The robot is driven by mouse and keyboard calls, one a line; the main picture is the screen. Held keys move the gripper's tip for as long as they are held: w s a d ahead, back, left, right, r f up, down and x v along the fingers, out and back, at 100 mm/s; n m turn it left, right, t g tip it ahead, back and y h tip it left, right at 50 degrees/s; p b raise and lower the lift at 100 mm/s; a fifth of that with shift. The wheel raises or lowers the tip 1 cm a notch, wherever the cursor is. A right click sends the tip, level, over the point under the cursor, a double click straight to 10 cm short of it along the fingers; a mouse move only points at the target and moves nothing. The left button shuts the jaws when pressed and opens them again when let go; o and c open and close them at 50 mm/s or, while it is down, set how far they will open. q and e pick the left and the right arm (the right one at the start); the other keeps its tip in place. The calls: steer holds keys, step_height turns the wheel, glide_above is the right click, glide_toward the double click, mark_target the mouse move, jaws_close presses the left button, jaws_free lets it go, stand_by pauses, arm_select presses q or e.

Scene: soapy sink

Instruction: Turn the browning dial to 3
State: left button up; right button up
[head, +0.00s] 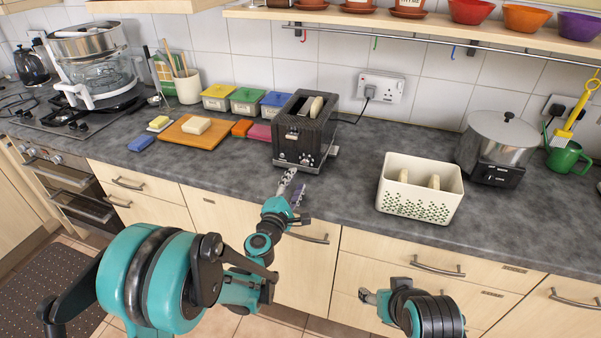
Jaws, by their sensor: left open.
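The black toaster (302,135) stands on the worktop near the wall, with bread showing in its top slot. Small dials (306,159) sit low on its front face; their marks are too small to read. My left gripper (289,186) is open and empty, in front of and a little below the toaster's front face, apart from the dials as far as I can see. My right gripper (369,297) is low, in front of the drawers at the bottom of the view. Its fingers are too small and partly hidden to judge.
A cream perforated bin (420,202) with bread-like pieces stands right of the toaster. A steel pot (500,140) is further right. Left are a wooden board (190,137) and coloured tubs (246,101). The grey worktop (345,180) is clear between toaster and bin.

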arm_select(q)
steer(key=v, duration=0.4)
stand_by(0.4)
